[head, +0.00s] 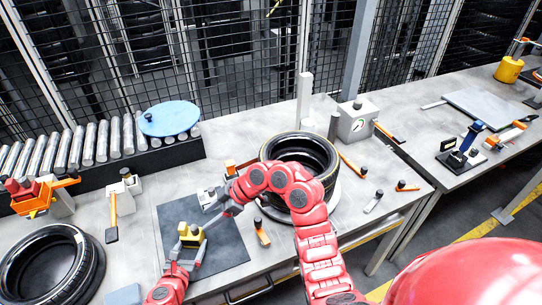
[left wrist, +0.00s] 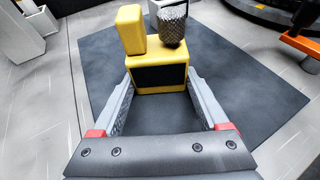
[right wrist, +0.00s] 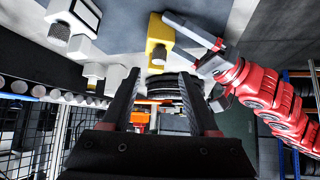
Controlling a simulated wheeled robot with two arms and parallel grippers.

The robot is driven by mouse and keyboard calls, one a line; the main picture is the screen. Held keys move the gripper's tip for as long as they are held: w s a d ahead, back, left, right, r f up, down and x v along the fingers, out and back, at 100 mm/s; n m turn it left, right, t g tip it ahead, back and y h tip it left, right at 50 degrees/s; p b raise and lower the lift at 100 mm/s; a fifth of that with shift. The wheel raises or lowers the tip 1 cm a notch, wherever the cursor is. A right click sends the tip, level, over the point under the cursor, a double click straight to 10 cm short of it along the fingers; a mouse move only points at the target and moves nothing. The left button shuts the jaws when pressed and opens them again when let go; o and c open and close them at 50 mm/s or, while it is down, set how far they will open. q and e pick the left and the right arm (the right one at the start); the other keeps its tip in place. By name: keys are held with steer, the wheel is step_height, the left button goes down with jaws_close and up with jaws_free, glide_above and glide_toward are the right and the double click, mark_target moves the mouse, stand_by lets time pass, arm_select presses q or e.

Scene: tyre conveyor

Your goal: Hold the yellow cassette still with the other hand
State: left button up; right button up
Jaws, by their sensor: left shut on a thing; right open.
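The yellow cassette (head: 189,233) stands on the dark mat (head: 226,245) in the head view, with a knurled grey knob and a yellow block on top. My left gripper (head: 187,252) is shut on it from the front. The left wrist view shows the cassette's yellow body with a dark front panel (left wrist: 160,78) between the left fingers (left wrist: 160,100). My right gripper (head: 217,218) is open and empty, above and to the right of the cassette. The right wrist view shows the cassette (right wrist: 158,35) beyond the open right fingers (right wrist: 158,80), apart from them.
A tyre (head: 300,150) lies behind my right arm; another tyre (head: 48,262) lies at the lower left. A small white device (head: 208,199) stands at the mat's back edge. A roller conveyor (head: 90,143) runs behind.

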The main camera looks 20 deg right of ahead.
mark_target(195, 229)
steer(key=x, duration=0.7)
steer(key=shift+s+f+m+t, duration=0.1)
steer(key=shift+m+t, duration=0.3)
steer(key=shift+m, duration=0.1)
steer(key=shift+m+t+h, duration=0.3)
steer(key=shift+m, duration=0.1)
steer(key=m, duration=0.1)
steer(key=m+t+h, duration=0.1)
steer(key=shift+s+m+t, duration=0.2)
steer(key=shift+m+t, duration=0.1)
steer(key=v, duration=1.2)
steer(key=w+d+r+m+t+h, duration=0.1)
steer(key=w+d+r+m+t, duration=0.25)
steer(key=w+t, duration=0.2)
steer(key=w+d+r+m+t, duration=0.2)
steer(key=w+d+m+t, duration=0.15)
steer(key=w, duration=0.35)
steer(key=s+d+r+m+t+h, duration=0.2)
steer(key=d+m+t+h, duration=0.1)
steer(key=d+t+h, duration=0.1)
steer(key=s+d+r+m+t+h, duration=0.1)
steer(key=s+d+m+t+h, duration=0.2)
steer(key=d+h, duration=0.3)
steer(key=shift+d+r+m+t, duration=0.25)
steer(key=shift+r+m+t, duration=0.1)
steer(key=shift+m+t, duration=0.45)
